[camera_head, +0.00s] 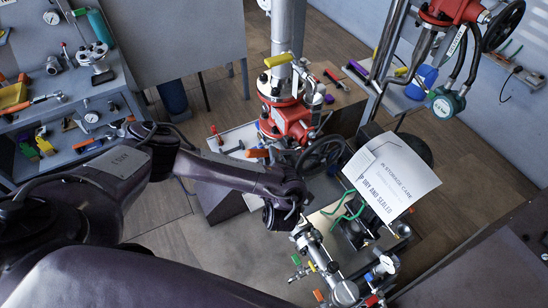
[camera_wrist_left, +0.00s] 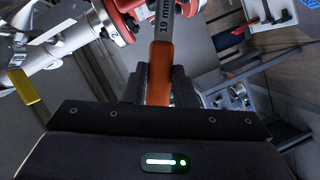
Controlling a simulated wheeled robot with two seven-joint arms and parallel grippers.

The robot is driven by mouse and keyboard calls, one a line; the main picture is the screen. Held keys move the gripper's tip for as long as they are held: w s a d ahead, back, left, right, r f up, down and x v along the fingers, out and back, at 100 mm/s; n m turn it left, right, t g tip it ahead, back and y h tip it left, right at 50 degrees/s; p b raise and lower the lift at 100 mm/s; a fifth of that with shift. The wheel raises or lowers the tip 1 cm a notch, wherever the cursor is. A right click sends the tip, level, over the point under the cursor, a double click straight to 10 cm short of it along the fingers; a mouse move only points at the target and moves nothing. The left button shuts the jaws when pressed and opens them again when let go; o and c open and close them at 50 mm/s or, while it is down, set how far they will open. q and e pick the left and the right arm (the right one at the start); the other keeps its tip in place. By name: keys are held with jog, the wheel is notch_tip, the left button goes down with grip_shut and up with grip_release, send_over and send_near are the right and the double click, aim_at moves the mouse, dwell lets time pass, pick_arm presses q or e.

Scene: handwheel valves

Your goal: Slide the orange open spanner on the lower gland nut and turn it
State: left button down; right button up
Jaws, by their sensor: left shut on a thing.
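My left gripper (camera_wrist_left: 157,88) is shut on the orange spanner (camera_wrist_left: 159,72) in the left wrist view. The spanner's grey shank, marked 19 mm, points away from the fingers and runs out of the top of the view. Its open end is out of sight, so I cannot tell whether it is on a nut. A red flange (camera_wrist_left: 124,22) is just left of the shank. I cannot make out the lower gland nut. My right gripper is not in view.
A black handwheel (camera_head: 323,153) stands beside the red valve. A white card (camera_head: 392,174) and green hose lie to the right. A yellow lever (camera_head: 278,60) sits higher on the pipe. A tool bench (camera_head: 110,87) is at the left. Bare floor shows behind the valve.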

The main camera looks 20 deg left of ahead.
aim_at(255, 156)
pick_arm(q)
jog(key=shift+s+a+r, duration=0.1)
jog(key=shift+s, duration=0.05)
jog(key=shift+s+a+r, duration=0.6)
jog(key=shift+s+a, duration=0.05)
jog(key=shift+s, duration=0.2)
jog(key=shift+s+a+r, duration=0.6)
jog(key=shift+s+a, duration=0.05)
jog(key=shift+s, duration=0.15)
jog(key=shift+d, duration=0.1)
